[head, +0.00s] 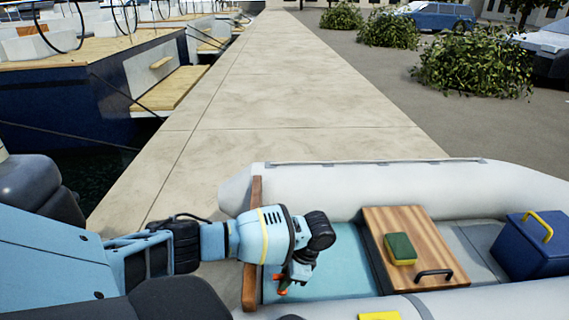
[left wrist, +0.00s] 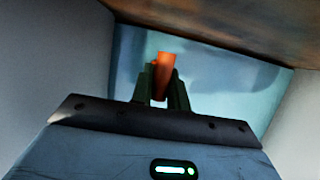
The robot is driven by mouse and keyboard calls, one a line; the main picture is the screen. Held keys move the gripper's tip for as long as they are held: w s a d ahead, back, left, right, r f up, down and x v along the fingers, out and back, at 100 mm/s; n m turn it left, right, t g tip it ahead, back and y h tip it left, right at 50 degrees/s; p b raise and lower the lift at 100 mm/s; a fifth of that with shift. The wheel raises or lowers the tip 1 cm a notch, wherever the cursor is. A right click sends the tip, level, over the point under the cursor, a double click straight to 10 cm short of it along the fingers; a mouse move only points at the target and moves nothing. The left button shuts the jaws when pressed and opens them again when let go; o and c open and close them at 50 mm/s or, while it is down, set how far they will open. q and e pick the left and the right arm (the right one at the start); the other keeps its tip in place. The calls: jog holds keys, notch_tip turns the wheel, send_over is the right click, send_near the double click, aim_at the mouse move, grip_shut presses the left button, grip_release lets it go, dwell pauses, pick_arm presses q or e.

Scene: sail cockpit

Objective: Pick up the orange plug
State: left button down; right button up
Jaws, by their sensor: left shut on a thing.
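The orange plug (left wrist: 164,70) shows in the left wrist view between the two dark fingers of my left gripper (left wrist: 160,92), which is shut on it. In the head view my left gripper (head: 282,290) points down inside the inflatable dinghy, over its light blue floor (head: 340,270). Only a small orange-red bit shows at the fingertips there. I cannot tell whether the plug touches the floor. My right gripper is not in view.
The grey dinghy tube (head: 400,185) and a brown wooden board (head: 252,240) border the arm. A wooden seat (head: 445,245) carries a green and yellow sponge (head: 400,248). A blue box (head: 530,245) stands at right. A yellow item (head: 379,316) lies at the bottom edge.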

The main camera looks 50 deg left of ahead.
pick_arm(q)
notch_tip(320, 180, up, 18)
jog(key=p, duration=0.5)
jog(key=shift+f, duration=0.2)
jog(key=shift+p, duration=0.3)
